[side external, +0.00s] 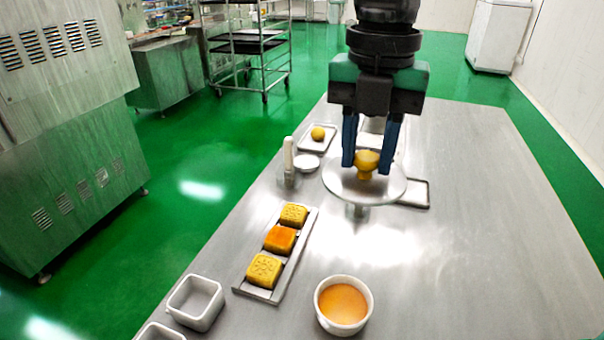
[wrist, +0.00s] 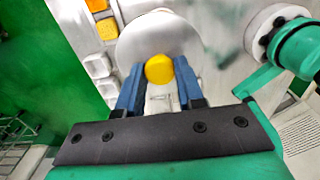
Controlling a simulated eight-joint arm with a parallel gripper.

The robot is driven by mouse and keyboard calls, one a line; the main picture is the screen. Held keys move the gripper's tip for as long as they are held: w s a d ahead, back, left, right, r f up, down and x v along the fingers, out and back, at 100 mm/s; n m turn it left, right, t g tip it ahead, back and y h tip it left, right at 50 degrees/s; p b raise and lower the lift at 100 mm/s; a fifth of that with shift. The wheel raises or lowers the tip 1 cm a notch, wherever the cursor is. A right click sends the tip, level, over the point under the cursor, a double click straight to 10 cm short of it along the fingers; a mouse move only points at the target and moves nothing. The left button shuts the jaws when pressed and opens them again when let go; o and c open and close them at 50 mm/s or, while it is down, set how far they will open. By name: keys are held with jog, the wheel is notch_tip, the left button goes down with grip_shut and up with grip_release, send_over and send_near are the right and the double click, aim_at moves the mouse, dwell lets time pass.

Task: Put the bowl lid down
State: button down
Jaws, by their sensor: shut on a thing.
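My gripper (side external: 369,160) has its two blue fingers pointing down and shut on a rounded yellow piece (side external: 367,158). The same yellow piece (wrist: 159,69) shows between the fingertips in the wrist view. A pale round disc (side external: 338,184) lies directly under it, with a short stem below. The disc also shows beyond the fingers in the wrist view (wrist: 140,40). I cannot tell whether the yellow piece touches or is joined to the disc. A white bowl (side external: 319,304) with orange contents stands uncovered at the front. I cannot surely identify a bowl lid.
A long tray (side external: 271,293) holds three mooncake-like pieces. Small white square containers (side external: 198,299) stand at the front left. A brush holder (side external: 289,175), a small white dish (side external: 306,163) and a tray with a yellow ball (side external: 318,133) are left of the disc. The table's right side is clear.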

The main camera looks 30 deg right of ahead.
jog(key=w+d+f, duration=0.3)
jog(key=w+d, duration=0.2)
jog(key=d, duration=0.2)
notch_tip(320, 180, down, 15)
jog(key=shift+w+a+r, duration=0.1)
jog(key=shift+w, duration=0.05)
jog(key=shift+f, duration=2.3)
jog(key=shift+f, duration=0.1)
jog(key=c, duration=0.5)
grip_release()
jog(key=shift+c, duration=0.2)
